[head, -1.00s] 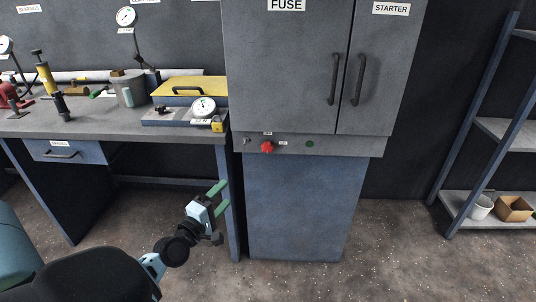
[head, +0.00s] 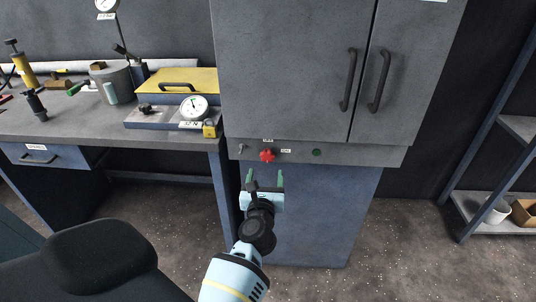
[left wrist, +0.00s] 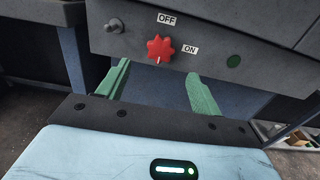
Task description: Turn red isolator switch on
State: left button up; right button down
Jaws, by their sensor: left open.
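The red isolator switch (head: 267,156) is a star-shaped knob on the grey strip below the cabinet doors. In the left wrist view the red switch (left wrist: 160,49) has an OFF label (left wrist: 166,19) above it and an ON label (left wrist: 190,49) to its right. A small pale mark shows at the knob's lower edge. My left gripper (head: 265,176) is open and empty, its green fingers pointing up just below the knob. In the left wrist view the fingers (left wrist: 160,85) stand apart, one on each side below the knob, not visibly touching it. My right gripper is not in view.
A small toggle (left wrist: 115,25) is left of the knob and a green button (left wrist: 233,62) is right of it. The grey cabinet (head: 290,70) rises above. A workbench (head: 100,130) with gauges and tools stands at left. Shelves (head: 500,215) stand at right.

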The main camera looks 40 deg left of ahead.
aim_at(267, 158)
pick_arm(q)
jog(key=x, duration=0.6)
jog(key=shift+w+b, duration=0.1)
jog(key=shift+b, duration=0.3)
jog(key=shift+w+a, duration=0.35)
jog(key=shift+w, duration=0.15)
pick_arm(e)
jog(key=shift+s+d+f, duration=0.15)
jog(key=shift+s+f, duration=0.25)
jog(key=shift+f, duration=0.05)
pick_arm(q)
jog(key=shift+r, duration=0.1)
jog(key=shift+c, duration=0.5)
jog(key=c, duration=0.9)
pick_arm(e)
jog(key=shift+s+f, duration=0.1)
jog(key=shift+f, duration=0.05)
